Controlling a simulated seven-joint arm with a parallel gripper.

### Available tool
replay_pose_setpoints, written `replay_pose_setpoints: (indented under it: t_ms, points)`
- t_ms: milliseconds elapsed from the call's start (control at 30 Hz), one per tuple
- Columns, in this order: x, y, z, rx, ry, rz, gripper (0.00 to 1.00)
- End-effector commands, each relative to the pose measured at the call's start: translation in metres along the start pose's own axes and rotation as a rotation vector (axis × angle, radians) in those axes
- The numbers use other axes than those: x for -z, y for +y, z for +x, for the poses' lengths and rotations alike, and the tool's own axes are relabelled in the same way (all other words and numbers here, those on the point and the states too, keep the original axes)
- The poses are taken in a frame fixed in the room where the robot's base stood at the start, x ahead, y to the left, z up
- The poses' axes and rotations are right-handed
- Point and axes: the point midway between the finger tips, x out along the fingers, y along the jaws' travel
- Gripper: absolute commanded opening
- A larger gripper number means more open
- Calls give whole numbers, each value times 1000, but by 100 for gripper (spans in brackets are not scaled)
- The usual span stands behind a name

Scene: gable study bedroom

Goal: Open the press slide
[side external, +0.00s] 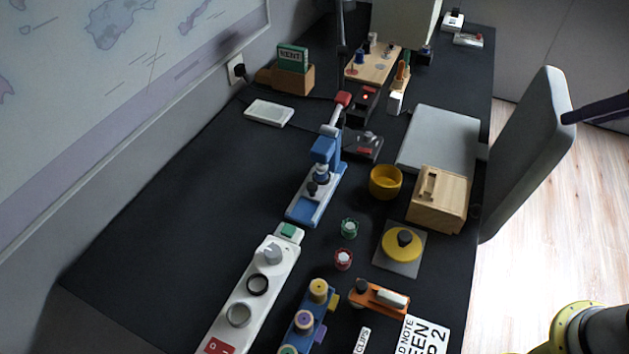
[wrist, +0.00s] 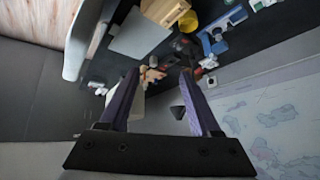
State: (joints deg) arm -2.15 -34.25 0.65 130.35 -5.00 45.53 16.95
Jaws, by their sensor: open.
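The blue press (side external: 322,165) stands upright on the dark desk near its middle, with a red-ended handle (side external: 343,98) at its far end and a blue tray-like base (side external: 306,208) toward the camera. I cannot tell how far its slide is out. In the wrist view the press (wrist: 220,32) shows at the upper right, on its side in the picture. My gripper (wrist: 160,72) has two purple fingers, spread apart with nothing between them, well away from the press.
A yellow bowl (side external: 385,182) and a wooden box (side external: 440,198) stand right of the press. A white strip with knobs (side external: 252,289) lies in front of it. A grey chair (side external: 530,150) rises at the desk's right edge. The desk left of the press is clear.

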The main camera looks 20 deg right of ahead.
Motion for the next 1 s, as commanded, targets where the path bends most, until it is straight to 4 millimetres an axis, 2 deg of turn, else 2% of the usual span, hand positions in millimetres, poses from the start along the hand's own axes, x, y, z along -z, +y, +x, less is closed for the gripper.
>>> replay_pose_setpoints:
  t_ms: [33, 167, 300, 400, 500, 633, 733, 900, 1000]
  points:
    - [17, -8, 6, 4, 2, 4, 64]
    - [60, -32, 27, 16, 9, 18, 64]
    - [101, -70, 63, 35, 1, 16, 64]
    - [120, -102, 95, 49, -12, 4, 64]
    - [131, -138, 130, 61, -33, -19, 64]
    - [129, -186, 181, 74, -72, -63, 64]
    - [115, -224, 222, 82, -108, -110, 64]
    - [70, -275, 282, 81, -185, -213, 64]
    - [41, -291, 305, 74, -230, -259, 64]
